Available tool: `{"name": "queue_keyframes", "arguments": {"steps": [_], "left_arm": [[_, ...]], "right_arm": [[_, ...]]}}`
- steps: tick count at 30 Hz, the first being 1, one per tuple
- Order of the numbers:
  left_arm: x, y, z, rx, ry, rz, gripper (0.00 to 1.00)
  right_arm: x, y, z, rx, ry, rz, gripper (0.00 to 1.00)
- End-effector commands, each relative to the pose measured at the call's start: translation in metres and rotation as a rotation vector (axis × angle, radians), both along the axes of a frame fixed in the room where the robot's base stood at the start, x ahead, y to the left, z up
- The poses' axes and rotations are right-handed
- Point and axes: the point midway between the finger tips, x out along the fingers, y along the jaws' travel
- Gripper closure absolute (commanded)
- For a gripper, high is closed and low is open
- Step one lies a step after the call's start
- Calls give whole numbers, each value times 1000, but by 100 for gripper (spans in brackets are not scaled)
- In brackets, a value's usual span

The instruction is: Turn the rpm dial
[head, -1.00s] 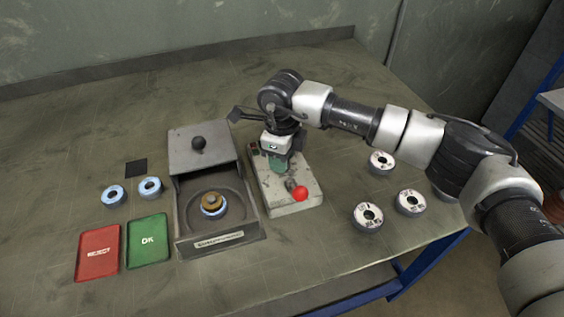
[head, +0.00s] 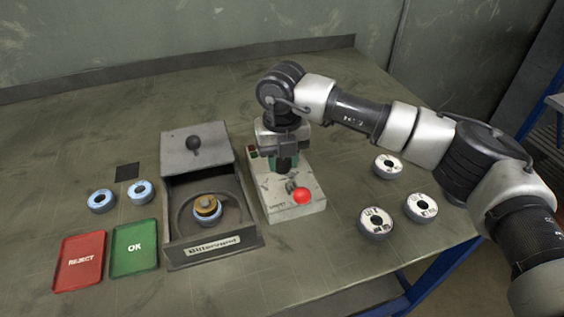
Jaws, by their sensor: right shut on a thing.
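The control box (head: 305,209) is a pale worn box with a red ball-topped lever (head: 301,196) at its front. My right gripper (head: 284,168) points down over the middle of the box. It is shut on a dial there, which the fingers and wrist mostly hide. I cannot make out the dial's marks or pointer. My left gripper is not in view.
Left of the box stands a tester (head: 252,239) with a raised lid and a disc (head: 207,209) in its well. A red REJECT tray (head: 79,262), a green OK tray (head: 134,247) and two blue-white rings (head: 140,192) lie further left. Several labelled discs (head: 376,222) lie right.

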Motion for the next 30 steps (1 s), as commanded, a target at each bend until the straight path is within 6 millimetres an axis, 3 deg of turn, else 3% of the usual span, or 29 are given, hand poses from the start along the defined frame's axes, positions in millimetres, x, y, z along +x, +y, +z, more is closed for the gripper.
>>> {"name": "queue_keyframes", "arguments": {"steps": [18,30], "left_arm": [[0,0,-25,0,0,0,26],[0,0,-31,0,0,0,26]], "right_arm": [[1,0,0,1,-4,-539,89],[1,0,1,2,-4,-707,89]]}}
